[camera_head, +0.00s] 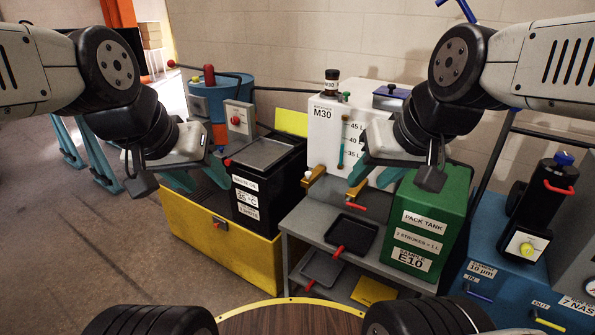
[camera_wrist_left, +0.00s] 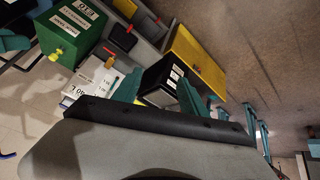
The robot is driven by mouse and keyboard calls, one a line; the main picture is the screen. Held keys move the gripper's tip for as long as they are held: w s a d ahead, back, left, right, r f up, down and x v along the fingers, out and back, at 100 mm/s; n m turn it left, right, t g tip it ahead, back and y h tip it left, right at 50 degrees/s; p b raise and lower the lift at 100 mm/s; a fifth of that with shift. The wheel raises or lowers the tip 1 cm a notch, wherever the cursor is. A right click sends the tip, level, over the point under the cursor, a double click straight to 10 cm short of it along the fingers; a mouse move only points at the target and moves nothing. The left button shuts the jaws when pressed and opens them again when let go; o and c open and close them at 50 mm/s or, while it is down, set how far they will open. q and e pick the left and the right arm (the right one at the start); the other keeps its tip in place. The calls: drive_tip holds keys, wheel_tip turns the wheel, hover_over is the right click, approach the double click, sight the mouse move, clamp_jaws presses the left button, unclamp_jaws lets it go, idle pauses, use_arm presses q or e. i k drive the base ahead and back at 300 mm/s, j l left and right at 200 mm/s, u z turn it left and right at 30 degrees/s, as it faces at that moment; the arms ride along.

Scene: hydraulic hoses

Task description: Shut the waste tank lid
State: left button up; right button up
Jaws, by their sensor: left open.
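The black waste tank (camera_head: 257,205) stands in the yellow tray (camera_head: 197,237), its front labelled "WASTE OIL" and "35 °C". Its top shows a grey recessed panel (camera_head: 265,153) inside a black rim. An upright yellow panel (camera_head: 291,121) stands behind it; I cannot tell whether this is the lid. My left gripper (camera_head: 197,176) is open and empty, left of the tank. In the left wrist view the black tank (camera_wrist_left: 155,77) shows beyond the teal fingers (camera_wrist_left: 158,95). My right gripper (camera_head: 374,176) is open and empty, in front of the white M30 tank (camera_head: 325,130).
The green pack tank (camera_head: 437,205) stands farther right, near a blue unit (camera_head: 490,262). A blue drum (camera_head: 215,100) is behind left.

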sight(293, 121)
drive_tip(key=i+j, duration=0.75)
drive_tip(key=i+j+z, duration=0.1)
drive_tip(key=i+j, duration=1.45)
drive_tip(key=j, duration=0.25)
drive_tip(key=l+z, duration=0.05)
